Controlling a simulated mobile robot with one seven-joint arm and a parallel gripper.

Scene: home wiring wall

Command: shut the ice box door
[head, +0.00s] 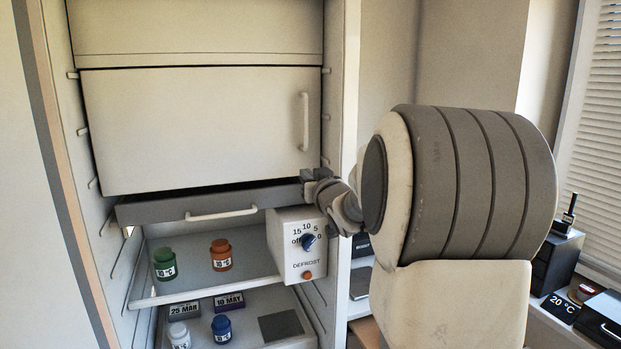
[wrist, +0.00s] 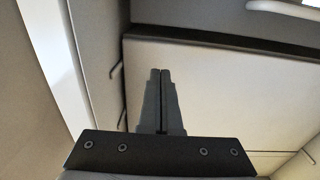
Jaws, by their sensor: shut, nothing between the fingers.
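The ice box door (head: 200,125) is a wide pale panel with a vertical handle (head: 304,122) near its right edge. It sits across the upper part of the fridge, with a dark gap beneath it. I cannot tell whether it is fully flush. My gripper (head: 308,178) is at the door's lower right corner, at the right end of the grey tray. Whether it touches the door is unclear. In the wrist view my gripper (wrist: 160,75) has its fingers together and empty, in front of a pale panel with a dark strip along it.
The grey tray (head: 155,212) with a white handle is under the door. A defrost dial box (head: 297,263) hangs just below my gripper. Several small jars, including a green one (head: 164,263) and an orange one (head: 221,254), stand on shelves below. Side walls have rack supports.

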